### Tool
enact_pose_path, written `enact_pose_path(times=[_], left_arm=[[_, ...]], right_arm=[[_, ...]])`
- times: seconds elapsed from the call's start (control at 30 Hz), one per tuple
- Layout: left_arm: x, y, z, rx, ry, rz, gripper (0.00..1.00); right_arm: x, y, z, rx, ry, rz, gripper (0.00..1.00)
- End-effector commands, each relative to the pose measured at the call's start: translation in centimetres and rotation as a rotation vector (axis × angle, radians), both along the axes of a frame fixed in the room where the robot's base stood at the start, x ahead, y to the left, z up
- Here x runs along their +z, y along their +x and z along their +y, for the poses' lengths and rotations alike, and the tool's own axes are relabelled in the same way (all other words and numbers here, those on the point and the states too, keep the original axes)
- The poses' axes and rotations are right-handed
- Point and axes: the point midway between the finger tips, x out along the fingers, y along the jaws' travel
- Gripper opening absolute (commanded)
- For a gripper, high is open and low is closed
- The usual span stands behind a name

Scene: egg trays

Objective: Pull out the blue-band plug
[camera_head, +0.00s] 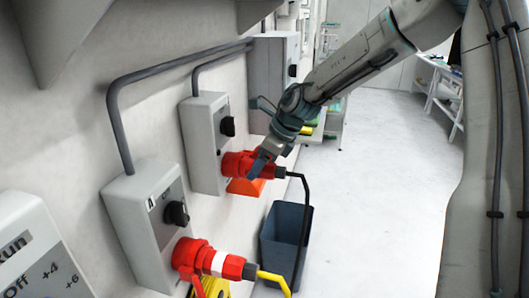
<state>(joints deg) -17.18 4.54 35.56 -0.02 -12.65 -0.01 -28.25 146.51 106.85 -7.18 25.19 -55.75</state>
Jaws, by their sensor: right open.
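A red plug (237,165) with a dark cable sits in the front of a grey wall box in the middle of the head view. A bluish strip shows across it beside my lower finger; I cannot clearly separate band from fingertip. My right gripper (258,135) reaches in from the upper right and is open. Its lower finger overlaps the plug in the picture, and its upper finger is in front of the box. I cannot tell whether it touches the plug. My left gripper is not in view.
A nearer grey box (123,213) holds a red plug with a white band (219,262) and yellow cable. A dark bin (284,240) stands on the floor below. The floor at right is clear.

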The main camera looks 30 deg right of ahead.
Motion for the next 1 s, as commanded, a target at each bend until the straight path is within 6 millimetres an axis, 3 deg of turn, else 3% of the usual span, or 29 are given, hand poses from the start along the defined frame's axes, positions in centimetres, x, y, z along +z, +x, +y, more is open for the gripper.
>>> enact_pose_path(times=[0.3, 0.6, 1.0], left_arm=[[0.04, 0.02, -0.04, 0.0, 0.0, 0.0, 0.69], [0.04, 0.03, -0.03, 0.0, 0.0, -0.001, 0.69], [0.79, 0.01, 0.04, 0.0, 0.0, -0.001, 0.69]], right_arm=[[-0.19, 0.1, 0.06, 0.0, 0.0, -0.001, 0.65], [-0.18, 0.09, 0.07, 0.0, -0.001, -0.001, 0.08], [-0.07, -0.62, -0.56, 0.0, 0.0, 0.002, 0.08]])
